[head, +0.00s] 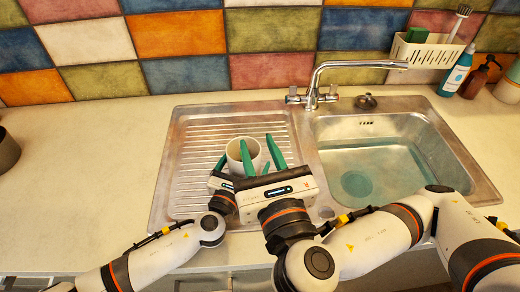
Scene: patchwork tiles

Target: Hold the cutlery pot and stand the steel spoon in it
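The cutlery pot (234,150) is a pale, round, open-topped pot over the ribbed drainboard, partly covered by my grippers. My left gripper (243,163) is low at the pot, with one green finger on each side of it, and appears closed on its walls. My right gripper (257,140) is in front of and above the left one. Its two green fingers are apart, one in front of the pot and one to its right, with nothing visible between them. I cannot see the steel spoon; the pot's inside is mostly hidden.
The steel drainboard (188,146) joins a sink basin (400,150) on the right, with a tap (316,80) behind. The left counter (85,165) is mostly clear.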

